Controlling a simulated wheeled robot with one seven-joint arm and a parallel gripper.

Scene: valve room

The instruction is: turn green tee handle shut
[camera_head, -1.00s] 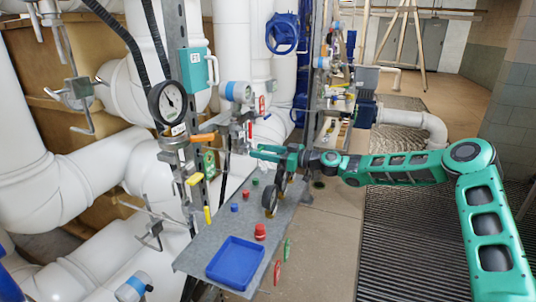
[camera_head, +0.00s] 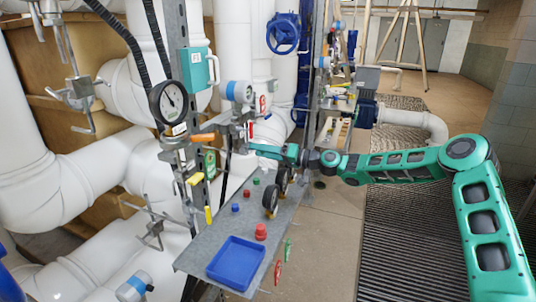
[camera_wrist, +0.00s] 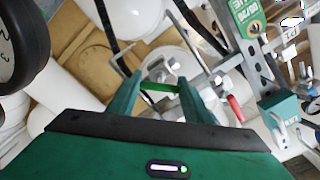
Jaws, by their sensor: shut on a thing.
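The green tee handle (camera_wrist: 158,87) shows in the wrist view as a short green bar lying crosswise between my two fingers. My gripper (camera_wrist: 160,88) is shut on it, with one green finger at each end of the bar. A metal fitting is right behind the bar. In the head view my gripper (camera_head: 256,149) reaches left to the valve panel, just right of the metal fittings. The tee handle cannot be made out there.
A gauge (camera_head: 168,102), an orange handle (camera_head: 202,137) and yellow handles (camera_head: 194,179) are left of my gripper. White pipes stand behind.

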